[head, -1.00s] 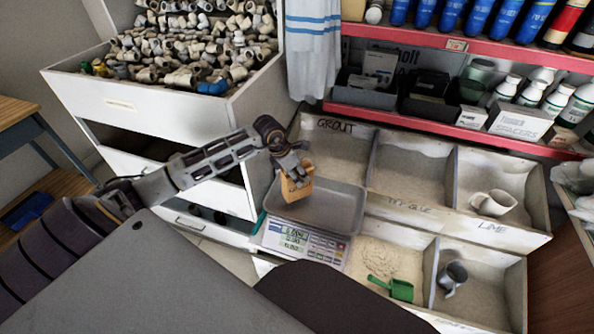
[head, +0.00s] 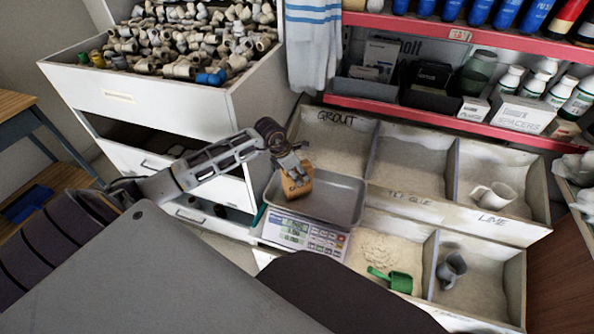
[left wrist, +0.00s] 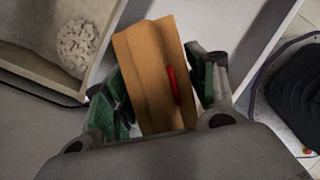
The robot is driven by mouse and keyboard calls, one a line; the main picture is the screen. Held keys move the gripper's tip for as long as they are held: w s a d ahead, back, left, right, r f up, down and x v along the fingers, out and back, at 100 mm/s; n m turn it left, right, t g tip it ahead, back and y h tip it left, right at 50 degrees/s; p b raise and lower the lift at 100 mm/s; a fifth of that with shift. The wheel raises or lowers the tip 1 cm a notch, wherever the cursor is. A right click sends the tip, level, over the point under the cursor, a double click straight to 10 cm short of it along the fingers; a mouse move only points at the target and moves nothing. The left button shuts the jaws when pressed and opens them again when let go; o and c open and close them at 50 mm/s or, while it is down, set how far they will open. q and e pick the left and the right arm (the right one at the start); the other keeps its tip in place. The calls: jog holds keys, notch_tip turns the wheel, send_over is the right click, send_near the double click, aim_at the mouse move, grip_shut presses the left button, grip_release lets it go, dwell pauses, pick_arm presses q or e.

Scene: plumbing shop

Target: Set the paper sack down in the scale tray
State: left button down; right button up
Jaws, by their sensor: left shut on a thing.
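The small brown paper sack (head: 298,185) is at the left side of the scale tray in the head view. My left gripper (head: 289,167) is shut on the sack from above. In the left wrist view the sack (left wrist: 152,70) stands between the two green-padded fingers (left wrist: 163,88), with a red mark on its face. The grey metal scale tray (head: 335,203) sits on the scale (head: 303,236), whose display is lit. The sack's lower end is at the tray; whether it touches the tray floor I cannot tell. My right gripper is not in view.
Bins labelled grout (head: 335,145) and lime (head: 520,185) lie behind and right of the tray. A green scoop (head: 392,280), a grey metal cup (head: 452,268) and a white jug (head: 494,196) rest in bins. A drawer of pipe fittings (head: 150,100) stands left.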

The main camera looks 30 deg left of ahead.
pick_arm(q)
jog(key=shift+r, duration=0.1)
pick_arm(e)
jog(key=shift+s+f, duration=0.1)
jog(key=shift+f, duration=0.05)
pick_arm(q)
jog(key=c, duration=0.5)
grip_release()
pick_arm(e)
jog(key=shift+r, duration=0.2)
pick_arm(q)
jog(key=shift+s+a+r, duration=0.1)
jog(key=shift+s+r, duration=0.1)
jog(key=shift+r, duration=0.3)
jog(key=p+v, duration=0.1)
jog(key=v, duration=0.7)
jog(key=shift+s+a+r, duration=0.1)
jog(key=shift+s+r, duration=0.05)
jog(key=shift+r, duration=0.1)
jog(key=shift+p+v, duration=0.4)
jog(key=shift+v, duration=0.7)
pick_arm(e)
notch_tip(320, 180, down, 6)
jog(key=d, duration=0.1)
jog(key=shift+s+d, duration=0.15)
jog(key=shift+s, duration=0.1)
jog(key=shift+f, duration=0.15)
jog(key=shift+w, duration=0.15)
